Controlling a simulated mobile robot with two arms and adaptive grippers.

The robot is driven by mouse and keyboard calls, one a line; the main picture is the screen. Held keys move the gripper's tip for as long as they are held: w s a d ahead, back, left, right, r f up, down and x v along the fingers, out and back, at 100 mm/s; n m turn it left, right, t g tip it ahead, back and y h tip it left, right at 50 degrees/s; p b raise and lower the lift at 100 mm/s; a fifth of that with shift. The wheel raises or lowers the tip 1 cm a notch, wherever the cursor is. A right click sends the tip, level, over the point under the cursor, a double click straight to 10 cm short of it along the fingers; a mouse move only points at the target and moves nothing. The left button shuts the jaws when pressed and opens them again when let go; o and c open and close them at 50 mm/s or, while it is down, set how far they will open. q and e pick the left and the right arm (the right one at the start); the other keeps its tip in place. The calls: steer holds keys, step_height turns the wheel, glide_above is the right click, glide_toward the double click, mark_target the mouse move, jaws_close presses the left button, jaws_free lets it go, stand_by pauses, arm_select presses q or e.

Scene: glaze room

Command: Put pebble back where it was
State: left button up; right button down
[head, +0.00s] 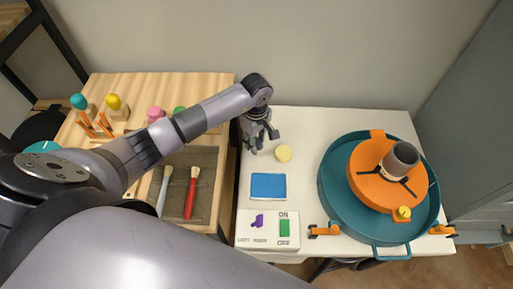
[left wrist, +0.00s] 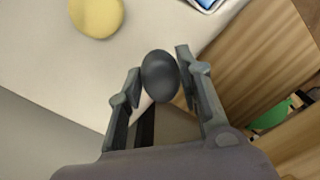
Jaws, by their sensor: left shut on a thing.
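My left gripper (head: 260,139) is over the back left of the white table, left of a round yellow piece (head: 284,153). In the left wrist view my left gripper (left wrist: 160,82) is shut on a dark grey, smooth, egg-shaped pebble (left wrist: 160,76), held between the two fingertips. In the head view I cannot make the pebble out from the dark fingers. The round yellow piece also shows in the left wrist view (left wrist: 97,14), apart from the pebble. My right gripper is not in view.
A blue pad (head: 268,186) and a switch box (head: 268,229) lie on the white table (head: 307,120). A teal basin (head: 336,196) with an orange disc and grey cup stands right. The wooden table (head: 140,84) at left holds brushes (head: 191,192) and coloured knobs.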

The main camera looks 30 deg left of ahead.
arm_select(q)
steer(key=shift+f, duration=2.85)
steer(key=shift+f, duration=0.15)
steer(key=o, duration=1)
steer(key=shift+o, duration=0.2)
steer(key=shift+w+r, duration=0.1)
steer(key=shift+r, duration=0.5)
step_height(320, 180, up, 11)
steer(key=shift+r+b, duration=0.1)
steer(key=shift+b, duration=0.35)
